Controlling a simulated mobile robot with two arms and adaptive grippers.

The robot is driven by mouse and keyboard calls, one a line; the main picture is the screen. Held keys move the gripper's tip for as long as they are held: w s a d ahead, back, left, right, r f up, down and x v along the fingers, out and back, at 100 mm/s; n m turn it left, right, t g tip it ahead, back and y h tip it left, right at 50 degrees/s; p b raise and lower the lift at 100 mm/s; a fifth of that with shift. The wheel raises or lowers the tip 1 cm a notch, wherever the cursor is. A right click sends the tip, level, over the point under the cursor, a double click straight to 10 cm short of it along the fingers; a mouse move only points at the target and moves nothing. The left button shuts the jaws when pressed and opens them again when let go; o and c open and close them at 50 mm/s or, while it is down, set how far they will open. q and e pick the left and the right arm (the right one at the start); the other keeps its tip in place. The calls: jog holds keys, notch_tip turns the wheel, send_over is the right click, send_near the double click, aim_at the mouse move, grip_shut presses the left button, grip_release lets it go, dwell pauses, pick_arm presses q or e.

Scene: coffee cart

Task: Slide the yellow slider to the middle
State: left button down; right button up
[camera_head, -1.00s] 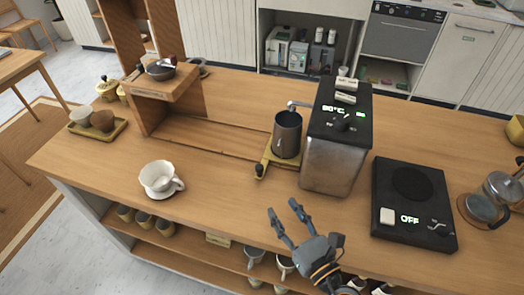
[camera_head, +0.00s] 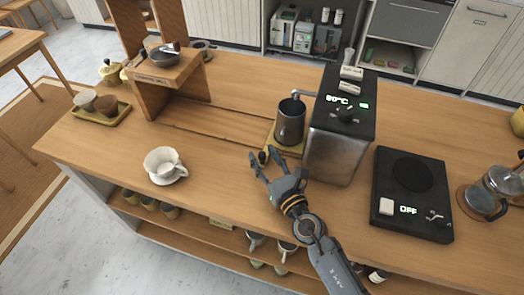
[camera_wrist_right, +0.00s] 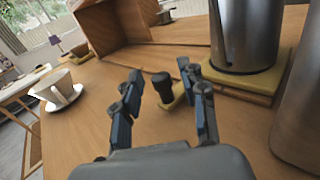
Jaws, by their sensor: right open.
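The yellow slider (camera_head: 291,148) sits at the right end of a long track in the counter, with a dark metal jug (camera_head: 291,121) standing on it. Its black knob (camera_head: 262,157) sticks up at its front left corner. My right gripper (camera_head: 264,154) is open at the knob. In the right wrist view the yellow slider (camera_wrist_right: 262,82) is at the right, and the black knob (camera_wrist_right: 163,86) shows between the two spread fingers of my right gripper (camera_wrist_right: 160,70). I cannot tell whether a finger touches it. My left gripper is not in view.
The track (camera_head: 220,128) runs left, clear, to a wooden stand (camera_head: 165,85). A metal water boiler (camera_head: 338,140) stands right of the slider. A white cup on a saucer (camera_head: 164,166) is at the front left. A black scale (camera_head: 411,190) is at the right.

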jog(key=shift+x, duration=0.85)
grip_shut()
